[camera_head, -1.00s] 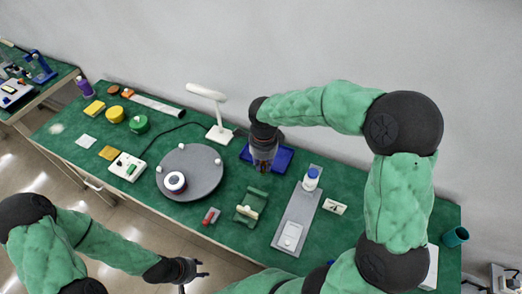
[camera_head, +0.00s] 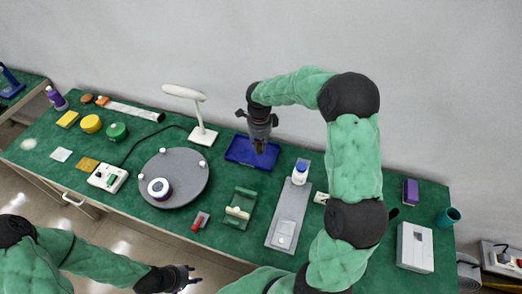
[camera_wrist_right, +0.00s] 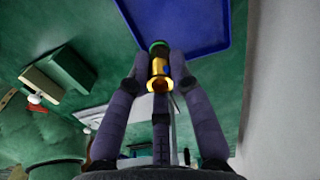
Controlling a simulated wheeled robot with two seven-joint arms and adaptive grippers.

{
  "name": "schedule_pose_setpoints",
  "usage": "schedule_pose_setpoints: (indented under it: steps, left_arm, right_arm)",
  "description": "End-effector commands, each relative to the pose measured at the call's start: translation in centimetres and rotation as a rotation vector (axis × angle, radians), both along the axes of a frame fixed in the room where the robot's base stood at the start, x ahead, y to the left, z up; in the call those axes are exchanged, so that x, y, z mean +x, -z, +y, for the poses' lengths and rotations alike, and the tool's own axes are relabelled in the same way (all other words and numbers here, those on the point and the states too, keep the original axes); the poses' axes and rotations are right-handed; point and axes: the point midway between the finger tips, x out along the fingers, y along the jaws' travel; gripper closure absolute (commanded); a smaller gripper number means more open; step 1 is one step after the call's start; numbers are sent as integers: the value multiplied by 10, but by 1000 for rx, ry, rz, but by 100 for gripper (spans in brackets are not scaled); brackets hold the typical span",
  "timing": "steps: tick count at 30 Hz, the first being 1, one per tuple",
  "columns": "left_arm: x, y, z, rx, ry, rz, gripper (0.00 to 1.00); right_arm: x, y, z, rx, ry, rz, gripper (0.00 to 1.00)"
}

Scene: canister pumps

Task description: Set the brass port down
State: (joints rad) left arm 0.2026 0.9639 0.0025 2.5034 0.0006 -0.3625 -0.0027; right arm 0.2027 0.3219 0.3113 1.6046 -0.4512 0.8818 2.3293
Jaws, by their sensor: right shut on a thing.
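My right gripper (camera_head: 259,146) is shut on the brass port, over the blue tray (camera_head: 236,153) in the head view. In the right wrist view, the brass port (camera_wrist_right: 158,68) sits between the fingertips of my right gripper (camera_wrist_right: 159,74). It has a yellow-gold body, a green band at its far end and an orange round end toward the camera. The blue tray (camera_wrist_right: 190,22) lies beyond it, and the port overlaps the tray's edge in that view. I cannot tell whether the port touches the tray. My left gripper (camera_head: 191,279) is open and empty at the bottom of the head view.
A white lamp (camera_head: 203,135) stands just left of the tray. A green fixture (camera_head: 240,208) and a grey plate (camera_head: 284,228) with a white bottle (camera_head: 299,172) stand to the front and right.

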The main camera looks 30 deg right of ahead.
Motion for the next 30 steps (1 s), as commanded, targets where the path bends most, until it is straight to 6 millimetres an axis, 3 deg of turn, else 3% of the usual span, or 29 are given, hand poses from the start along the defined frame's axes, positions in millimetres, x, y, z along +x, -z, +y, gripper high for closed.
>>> schedule_pose_setpoints:
  steps: [10,17,29,30]
  left_arm:
    - [0,6,0,0,0,0,60]
    - [0,18,0,0,0,0,60]
    - [0,21,0,0,0,0,60]
    - [0,21,0,0,0,0,60]
  right_arm:
    - [12,22,-13,0,0,0,100]
    - [13,53,-14,0,-2,0,100]
    - [13,56,-14,0,-1,-1,100]
    - [13,56,-14,0,-1,-1,73]
